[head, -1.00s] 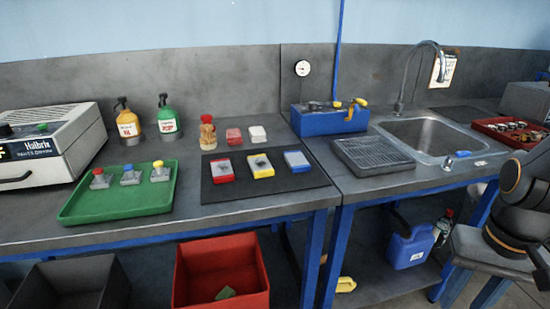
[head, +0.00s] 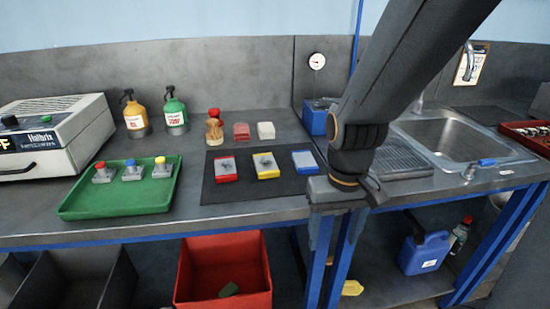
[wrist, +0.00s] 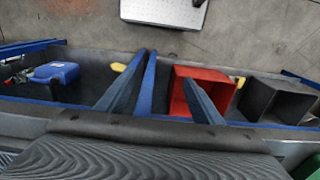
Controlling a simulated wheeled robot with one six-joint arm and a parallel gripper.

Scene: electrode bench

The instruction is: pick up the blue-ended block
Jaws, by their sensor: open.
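The blue-ended block (head: 305,161) has a pale grey top and lies flat at the right end of a black mat (head: 232,192) on the bench. It does not show in the wrist view. My gripper (head: 334,232) hangs down at the bench's front edge, in front of and a little right of the block, apart from it. In the wrist view my gripper (wrist: 162,90) is open, with only the floor and the space under the bench between its fingers. Its fingertips are hard to tell from the blue bench legs.
A red-ended block (head: 225,170) and a yellow-ended block (head: 266,166) lie on the same mat. A green tray (head: 120,200) is at left. A drying rack (head: 405,165) and a sink (head: 455,140) are at right. A red bin (head: 222,270) stands below.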

